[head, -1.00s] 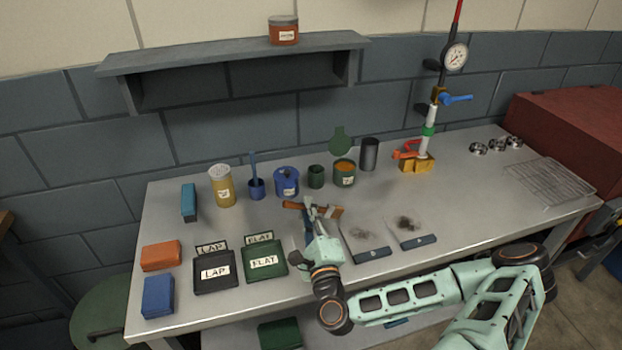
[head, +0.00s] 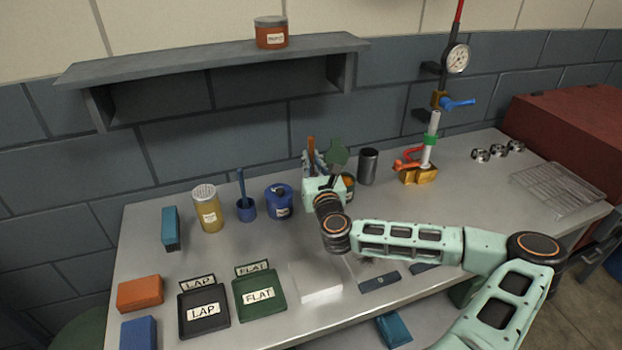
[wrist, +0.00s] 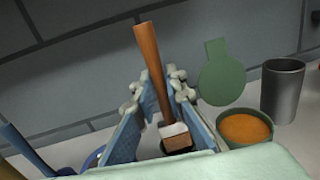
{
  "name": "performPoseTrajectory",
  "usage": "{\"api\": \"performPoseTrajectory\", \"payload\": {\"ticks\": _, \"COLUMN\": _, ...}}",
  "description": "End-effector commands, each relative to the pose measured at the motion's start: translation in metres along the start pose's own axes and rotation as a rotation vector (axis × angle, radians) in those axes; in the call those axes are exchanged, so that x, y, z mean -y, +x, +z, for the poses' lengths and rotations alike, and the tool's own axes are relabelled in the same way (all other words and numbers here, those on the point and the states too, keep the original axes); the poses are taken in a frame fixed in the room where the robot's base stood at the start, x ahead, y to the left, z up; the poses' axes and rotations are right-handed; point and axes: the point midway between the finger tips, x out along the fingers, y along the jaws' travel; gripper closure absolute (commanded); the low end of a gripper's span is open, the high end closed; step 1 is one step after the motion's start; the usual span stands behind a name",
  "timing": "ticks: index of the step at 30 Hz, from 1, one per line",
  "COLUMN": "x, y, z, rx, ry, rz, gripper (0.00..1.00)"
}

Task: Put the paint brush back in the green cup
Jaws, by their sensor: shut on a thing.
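My gripper (head: 312,163) is shut on the paint brush, whose orange-brown handle (head: 311,144) points up at the back of the bench. In the wrist view the brush (wrist: 148,60) stands nearly upright, slightly tilted, between the blue-grey fingers of my gripper (wrist: 157,88). Its pale ferrule and brown bristles point down. The green cup is hidden in the head view behind my gripper and wrist. A dark patch beside the bristles in the wrist view may be part of it. I cannot tell whether the bristles are inside the cup.
Close right stands a green tin of orange stuff (wrist: 245,128) with its round lid (wrist: 222,72) raised. Beyond it is a dark grey cylinder (head: 368,166). A blue pot (head: 279,202) stands left. The shelf (head: 220,62) overhangs behind. The bench front holds LAP and FLAT trays.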

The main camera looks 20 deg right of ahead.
Motion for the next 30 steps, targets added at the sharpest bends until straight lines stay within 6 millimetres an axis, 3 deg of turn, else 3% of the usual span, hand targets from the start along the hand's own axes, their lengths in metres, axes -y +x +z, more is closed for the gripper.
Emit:
{"api": "performPoseTrajectory", "payload": {"ticks": 12, "x": 0.0, "y": 0.0, "z": -0.047, "rx": 0.0, "ry": 0.0, "rz": 0.0, "gripper": 1.0}}
{"api": "performPoseTrajectory", "payload": {"ticks": 23, "x": 0.0, "y": 0.0, "z": -0.052, "rx": 0.001, "ry": -0.001, "rz": 0.0, "gripper": 1.0}}
{"api": "performPoseTrajectory", "payload": {"ticks": 24, "x": 0.0, "y": 0.0, "z": -0.051, "rx": 0.001, "ry": -0.002, "rz": 0.0, "gripper": 0.86}}
{"api": "performPoseTrajectory", "payload": {"ticks": 28, "x": 0.0, "y": 0.0, "z": -0.051, "rx": 0.001, "ry": -0.002, "rz": 0.0, "gripper": 0.72}}
{"api": "performPoseTrajectory", "payload": {"ticks": 30, "x": 0.0, "y": 0.0, "z": -0.051, "rx": 0.001, "ry": -0.002, "rz": 0.0, "gripper": 0.71}}
